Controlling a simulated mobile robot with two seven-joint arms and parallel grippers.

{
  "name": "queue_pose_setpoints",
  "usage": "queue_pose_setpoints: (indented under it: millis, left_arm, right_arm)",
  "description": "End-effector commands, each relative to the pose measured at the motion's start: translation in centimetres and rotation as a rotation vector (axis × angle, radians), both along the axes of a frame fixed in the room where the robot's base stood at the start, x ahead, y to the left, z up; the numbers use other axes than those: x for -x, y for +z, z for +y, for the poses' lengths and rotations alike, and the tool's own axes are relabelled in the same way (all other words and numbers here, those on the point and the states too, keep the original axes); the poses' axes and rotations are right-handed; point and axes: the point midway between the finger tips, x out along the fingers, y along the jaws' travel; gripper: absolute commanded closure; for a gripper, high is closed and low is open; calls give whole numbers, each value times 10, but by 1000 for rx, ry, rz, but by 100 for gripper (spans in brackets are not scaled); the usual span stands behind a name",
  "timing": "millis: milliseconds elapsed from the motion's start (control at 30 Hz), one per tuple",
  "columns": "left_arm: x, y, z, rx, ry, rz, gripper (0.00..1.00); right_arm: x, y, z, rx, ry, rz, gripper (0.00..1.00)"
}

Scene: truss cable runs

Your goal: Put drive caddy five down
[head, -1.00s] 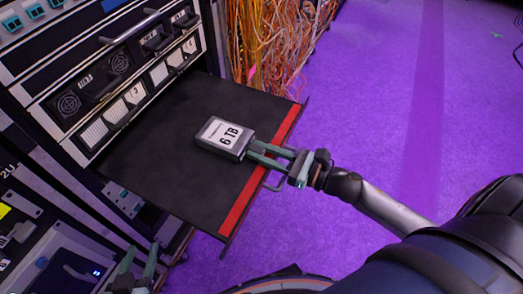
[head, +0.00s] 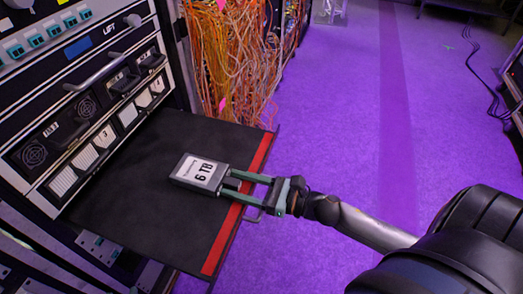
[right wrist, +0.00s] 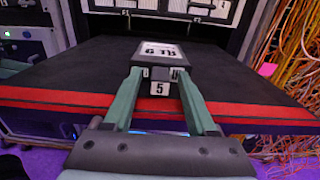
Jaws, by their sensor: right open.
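Drive caddy five (head: 197,172), a grey block with a white 6 TB label, lies flat on the black pull-out shelf (head: 140,225). In the right wrist view, the caddy (right wrist: 161,52) shows its near end with a 5 tag. My right gripper (head: 232,181) is open, its green fingers reaching over the shelf's red front strip to the caddy's near end. In the right wrist view, the fingertips (right wrist: 160,76) stand on either side of that end; whether they touch it I cannot tell. My left gripper is out of view.
A rack unit with numbered white caddies (head: 87,157) and fan grilles stands behind the shelf. Orange cables (head: 236,60) hang beside the rack. The shelf is bare around the caddy.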

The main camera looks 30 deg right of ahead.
Motion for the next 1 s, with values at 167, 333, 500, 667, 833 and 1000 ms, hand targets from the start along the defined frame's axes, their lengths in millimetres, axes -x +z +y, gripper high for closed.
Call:
queue_pose_setpoints:
  millis: [167, 333, 500, 667, 833, 1000]
  left_arm:
    - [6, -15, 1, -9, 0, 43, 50]
    - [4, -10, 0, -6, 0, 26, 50]
    - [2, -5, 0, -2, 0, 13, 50]
    - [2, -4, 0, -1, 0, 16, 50]
    - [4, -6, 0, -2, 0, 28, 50]
    - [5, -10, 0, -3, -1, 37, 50]
  right_arm:
    - [18, -1, -13, -1, -1, 4, 43]
    - [43, -1, -33, -1, -2, 4, 43]
    - [67, 0, -52, -1, -2, 4, 43]
    - [85, 0, -67, 0, -3, 3, 43]
    - [94, 1, -73, 0, -1, 0, 43]
    - [95, 1, -74, 0, 0, -1, 43]
